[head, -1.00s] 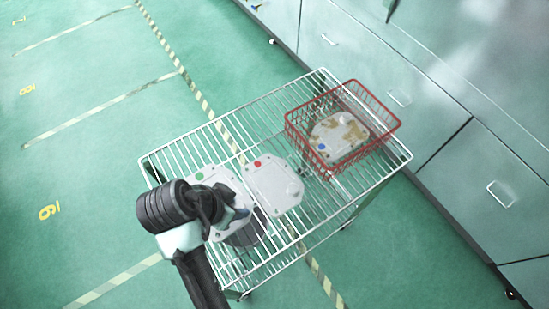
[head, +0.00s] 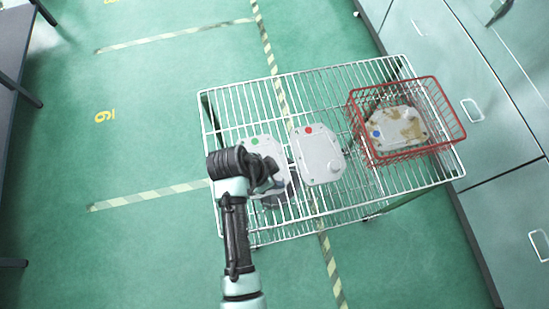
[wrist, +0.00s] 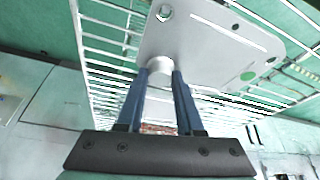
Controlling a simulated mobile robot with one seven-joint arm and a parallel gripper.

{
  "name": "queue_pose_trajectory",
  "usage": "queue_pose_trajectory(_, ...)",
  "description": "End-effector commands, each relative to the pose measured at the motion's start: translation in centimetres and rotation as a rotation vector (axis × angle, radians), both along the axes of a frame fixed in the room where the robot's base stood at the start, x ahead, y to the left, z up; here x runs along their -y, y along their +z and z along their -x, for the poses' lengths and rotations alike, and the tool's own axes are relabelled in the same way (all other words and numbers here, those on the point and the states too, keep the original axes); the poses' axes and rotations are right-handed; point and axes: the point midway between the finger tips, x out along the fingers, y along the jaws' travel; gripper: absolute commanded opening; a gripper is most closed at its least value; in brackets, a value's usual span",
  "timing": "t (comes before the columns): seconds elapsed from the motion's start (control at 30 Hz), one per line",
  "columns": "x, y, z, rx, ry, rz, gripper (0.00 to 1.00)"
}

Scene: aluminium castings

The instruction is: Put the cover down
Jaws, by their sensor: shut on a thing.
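My gripper (head: 272,184) is shut on the round boss of a pale grey cover with a green dot (head: 268,149). In the wrist view, the blue fingers (wrist: 160,78) grip the boss and the cover (wrist: 205,45) extends up and right. The cover is over the left part of a wire rack (head: 235,108); I cannot tell whether it touches the wires. My gripper and arm hide part of it. A similar cover with a red dot (head: 318,160) lies on the rack just to its right.
A red wire basket (head: 437,84) stands on the rack's right end, holding a brown-stained cover with a blue dot (head: 402,128). Grey cabinets (head: 490,110) run along the right. Bare wires show at the rack's back and front. Green floor (head: 150,240) is open at left.

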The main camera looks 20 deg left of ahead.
Motion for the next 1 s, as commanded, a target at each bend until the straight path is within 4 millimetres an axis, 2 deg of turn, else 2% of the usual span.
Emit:
queue_pose_trajectory(0.3,0.0,-0.3,-0.1,0.003,0.0,-0.002,0.0)
queue_pose_trajectory(0.33,0.0,-0.2,0.0,0.001,0.0,-0.001,0.41)
queue_pose_trajectory(0.47,0.0,-0.2,0.0,0.001,0.0,-0.001,0.65)
queue_pose_trajectory(0.77,0.0,-0.1,0.0,0.001,0.0,-0.001,0.66)
queue_pose_trajectory(0.87,-0.1,0.5,0.1,0.002,0.001,-0.001,0.66)
queue_pose_trajectory(1.0,-0.7,2.3,0.6,0.004,0.002,-0.001,0.66)
